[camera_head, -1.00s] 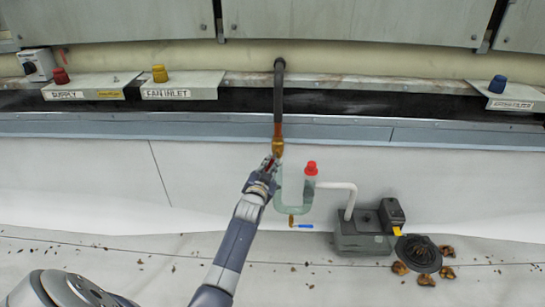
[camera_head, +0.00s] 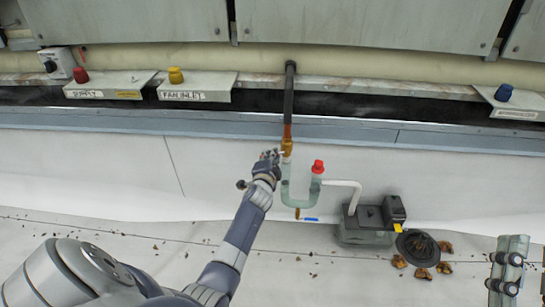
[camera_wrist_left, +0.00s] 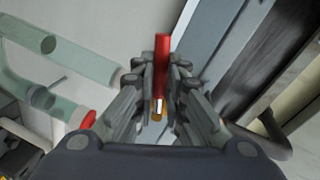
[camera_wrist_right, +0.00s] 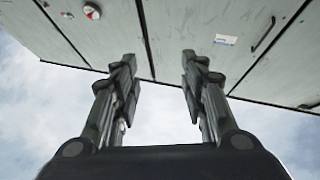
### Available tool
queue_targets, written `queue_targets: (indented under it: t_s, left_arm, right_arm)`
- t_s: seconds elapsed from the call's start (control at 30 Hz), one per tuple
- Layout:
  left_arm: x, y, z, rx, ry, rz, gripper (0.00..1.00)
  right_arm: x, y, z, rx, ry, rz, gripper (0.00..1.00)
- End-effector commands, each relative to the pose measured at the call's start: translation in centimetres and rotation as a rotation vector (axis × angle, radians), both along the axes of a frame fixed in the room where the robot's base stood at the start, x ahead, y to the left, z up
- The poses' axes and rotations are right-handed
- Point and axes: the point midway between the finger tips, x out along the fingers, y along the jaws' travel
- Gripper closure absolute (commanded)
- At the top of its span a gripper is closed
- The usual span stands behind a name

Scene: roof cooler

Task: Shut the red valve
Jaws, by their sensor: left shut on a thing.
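The red valve's brass body (camera_head: 287,145) sits at the lower end of the dark vertical pipe, above the clear U-shaped trap. My left gripper (camera_head: 270,156) is just left of it. In the left wrist view my left gripper (camera_wrist_left: 160,85) is shut on the red lever handle (camera_wrist_left: 163,50), which sticks out beyond the fingers; some brass (camera_wrist_left: 157,110) shows below. In the head view the fingers mostly hide the handle, so its exact angle is unclear. My right gripper (camera_wrist_right: 158,62) is open and empty, facing roof panels and sky.
A red cap (camera_head: 318,167) tops the trap's right arm. A small blue lever (camera_head: 311,219) is at the trap's bottom. A white pipe leads to a grey pump box (camera_head: 365,229) beside a dark round drain (camera_head: 417,246). Labelled brackets with coloured knobs line the ledge above.

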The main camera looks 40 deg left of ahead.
Motion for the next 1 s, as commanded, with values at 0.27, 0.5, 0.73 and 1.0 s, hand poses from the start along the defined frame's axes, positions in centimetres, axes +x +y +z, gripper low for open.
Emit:
queue_targets:
  t_s: [0.27,0.5,0.73,1.0]
  left_arm:
    - [-0.1,0.1,1.2,0.172,0.105,0.0,1.0]
    - [-0.1,0.1,1.6,0.259,0.16,-0.001,1.0]
    - [-0.1,0.1,1.7,0.292,0.18,0.0,1.0]
    - [-0.1,0.1,1.7,0.297,0.183,0.0,1.0]
  right_arm:
    - [2.0,0.0,-3.6,-0.061,0.214,-0.012,0.6]
    - [2.6,-0.1,-5.5,-0.088,0.31,-0.018,0.6]
    - [2.8,-0.1,-6.3,-0.097,0.346,-0.02,0.6]
    - [2.8,-0.1,-6.4,-0.098,0.351,-0.021,0.6]
